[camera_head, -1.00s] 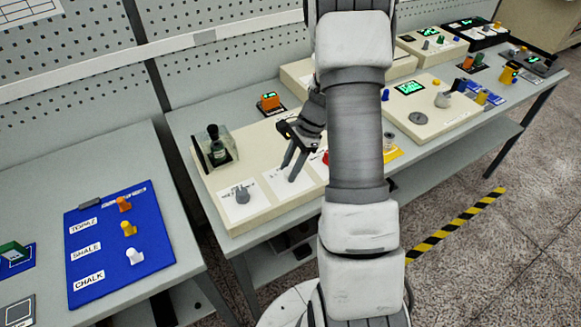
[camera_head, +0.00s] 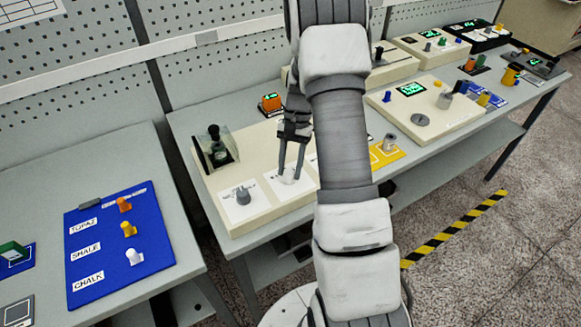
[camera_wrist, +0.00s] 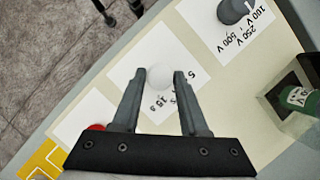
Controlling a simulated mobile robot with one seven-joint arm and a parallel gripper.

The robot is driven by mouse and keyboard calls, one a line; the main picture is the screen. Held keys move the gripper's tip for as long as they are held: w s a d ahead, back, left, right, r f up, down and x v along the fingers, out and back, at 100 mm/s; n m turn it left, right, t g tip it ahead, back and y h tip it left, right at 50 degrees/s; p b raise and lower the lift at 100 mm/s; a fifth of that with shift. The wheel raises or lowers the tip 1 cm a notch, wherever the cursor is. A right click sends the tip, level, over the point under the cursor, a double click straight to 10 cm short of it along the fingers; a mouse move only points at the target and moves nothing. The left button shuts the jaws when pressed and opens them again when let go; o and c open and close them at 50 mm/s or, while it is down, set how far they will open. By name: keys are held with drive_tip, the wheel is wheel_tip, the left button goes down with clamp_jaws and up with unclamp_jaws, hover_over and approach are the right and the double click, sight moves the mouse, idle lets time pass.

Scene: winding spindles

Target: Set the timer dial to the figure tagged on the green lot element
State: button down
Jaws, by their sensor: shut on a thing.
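My gripper (camera_head: 289,177) is low over the beige panel (camera_head: 258,211) on the middle bench. In the wrist view its fingers (camera_wrist: 159,84) are on both sides of a round white knob (camera_wrist: 158,77), shut on it. The knob stands on a white card (camera_wrist: 128,72) with printed second marks, partly covered, including what looks like 15 s. The knob's pointer direction cannot be made out. A green block (camera_head: 12,250) lies at the left edge of the head view, and a green cylinder (camera_wrist: 299,98) shows in the wrist view. No figure is legible on either.
A grey knob (camera_head: 243,195) on a card with volt marks is left of my gripper; a red knob (camera_wrist: 97,127) is on the other side. A clear box (camera_head: 215,152) stands behind. A blue board (camera_head: 105,262) with three coloured knobs lies on the left bench.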

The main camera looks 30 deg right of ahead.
drive_tip(key=shift+n, duration=0.4)
drive_tip(key=shift+c, duration=2.2)
unclamp_jaws()
drive_tip(key=v, duration=1.7)
drive_tip(key=shift+w+r, duration=0.15)
drive_tip(key=shift+w, duration=0.2)
drive_tip(key=shift+a, duration=0.1)
